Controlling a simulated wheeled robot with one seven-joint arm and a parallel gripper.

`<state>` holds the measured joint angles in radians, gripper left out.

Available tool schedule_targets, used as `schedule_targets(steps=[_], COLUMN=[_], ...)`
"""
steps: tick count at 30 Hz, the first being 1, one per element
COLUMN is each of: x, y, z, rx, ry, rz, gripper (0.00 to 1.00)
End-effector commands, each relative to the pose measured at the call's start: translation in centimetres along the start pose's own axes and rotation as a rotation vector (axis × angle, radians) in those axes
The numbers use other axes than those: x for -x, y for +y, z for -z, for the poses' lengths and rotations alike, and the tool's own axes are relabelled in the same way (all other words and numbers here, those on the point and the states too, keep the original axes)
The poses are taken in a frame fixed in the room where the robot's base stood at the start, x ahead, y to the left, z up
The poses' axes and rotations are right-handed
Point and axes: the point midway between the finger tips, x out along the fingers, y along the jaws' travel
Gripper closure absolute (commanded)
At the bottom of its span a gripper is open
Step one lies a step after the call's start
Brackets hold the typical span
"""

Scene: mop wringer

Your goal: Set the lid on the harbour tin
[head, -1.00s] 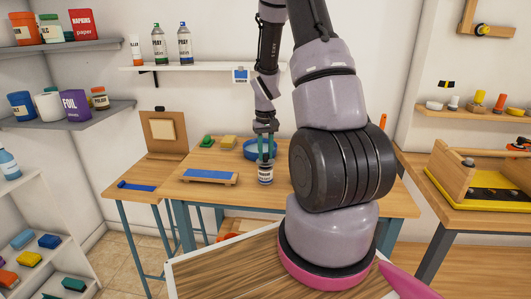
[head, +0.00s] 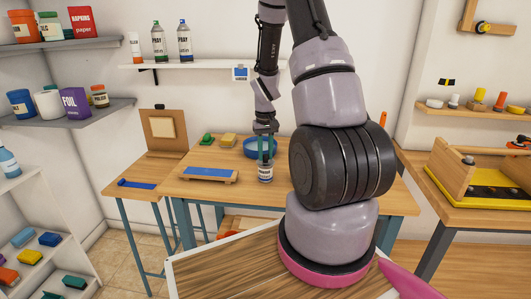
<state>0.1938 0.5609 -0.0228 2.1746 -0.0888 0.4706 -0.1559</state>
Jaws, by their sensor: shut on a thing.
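The harbour tin (head: 265,174) is a small pale can with a dark label. It stands upright on the wooden table, right of a blue-topped board. My gripper (head: 265,158) points straight down over the tin, its teal fingers reaching to the tin's top. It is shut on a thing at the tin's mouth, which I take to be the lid. The lid is too small and too covered by the fingers to make out, and I cannot tell whether it is seated or just above the rim.
A blue bowl (head: 251,150) stands close behind my gripper. The low blue-topped board (head: 209,173) lies to the left. A green item (head: 207,139) and a yellow block (head: 229,140) sit at the back. The table front (head: 215,194) is mostly clear.

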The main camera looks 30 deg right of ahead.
Motion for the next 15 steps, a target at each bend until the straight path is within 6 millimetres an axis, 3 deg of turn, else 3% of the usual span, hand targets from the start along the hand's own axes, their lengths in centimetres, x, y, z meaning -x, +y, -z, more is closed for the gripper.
schedule_targets(steps=[5, 6, 8, 15], x=[-0.01, 0.00, 0.00, 0.01], y=[0.00, 0.00, 0.00, 0.00], z=[0.01, 0.01, 0.01, 0.00], rx=[0.000, 0.000, 0.000, 0.000], ry=[0.000, 0.000, 0.000, 0.000], rz=[0.000, 0.000, 0.000, 0.000], gripper=[1.00, 0.59, 0.36, 0.36])
